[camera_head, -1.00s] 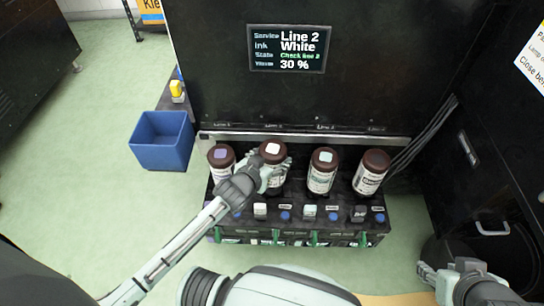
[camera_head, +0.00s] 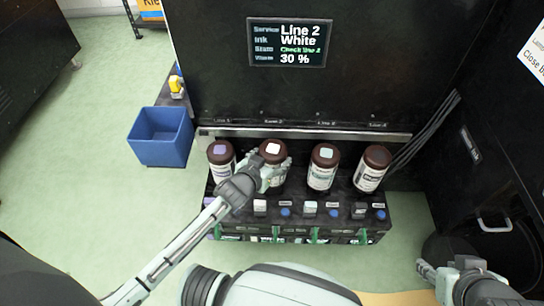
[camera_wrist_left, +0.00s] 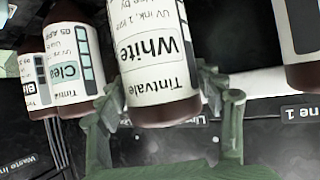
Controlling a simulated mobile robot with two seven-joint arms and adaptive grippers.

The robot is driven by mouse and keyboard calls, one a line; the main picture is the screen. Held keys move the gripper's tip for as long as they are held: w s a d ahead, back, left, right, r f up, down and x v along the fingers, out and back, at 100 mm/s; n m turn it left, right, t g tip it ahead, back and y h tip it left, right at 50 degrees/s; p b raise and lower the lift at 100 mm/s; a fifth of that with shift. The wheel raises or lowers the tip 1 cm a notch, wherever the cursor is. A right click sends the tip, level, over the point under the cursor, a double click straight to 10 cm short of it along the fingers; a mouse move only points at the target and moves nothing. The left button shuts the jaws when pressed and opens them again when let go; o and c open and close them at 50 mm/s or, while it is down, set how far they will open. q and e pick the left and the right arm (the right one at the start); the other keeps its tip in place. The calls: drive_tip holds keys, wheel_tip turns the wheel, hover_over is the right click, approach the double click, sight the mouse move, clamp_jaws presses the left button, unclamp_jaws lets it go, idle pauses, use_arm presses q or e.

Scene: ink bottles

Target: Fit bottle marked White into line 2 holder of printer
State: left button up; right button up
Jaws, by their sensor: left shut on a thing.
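The bottle marked White (camera_wrist_left: 150,55) is dark brown with a white label; in the head view its cap carries a white square (camera_head: 273,148). It stands second from the left in the row at the printer's ink shelf. My left gripper (camera_head: 276,175) is shut around it from the front; its green-grey fingers (camera_wrist_left: 165,108) flank the bottle in the wrist view. The bottle's base and its seat are hidden behind the gripper in the head view. My right gripper (camera_head: 427,270) is at the lower right, away from the bottles, too small to read its opening.
Other brown bottles stand at the left (camera_head: 221,153), third (camera_head: 322,168) and far right (camera_head: 371,170). The printer screen (camera_head: 290,44) reads Line 2, White, 30 %. A blue bin (camera_head: 161,150) sits left. Blue knobs and small blocks line the shelf front (camera_head: 300,228).

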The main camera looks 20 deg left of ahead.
idle(0.3)
use_arm(q)
drive_tip(key=shift+f, duration=0.4)
drive_tip(key=o, duration=1.6)
drive_tip(key=shift+o, duration=0.3)
drive_tip(key=shift+f, duration=0.1)
drive_tip(key=v, duration=1.2)
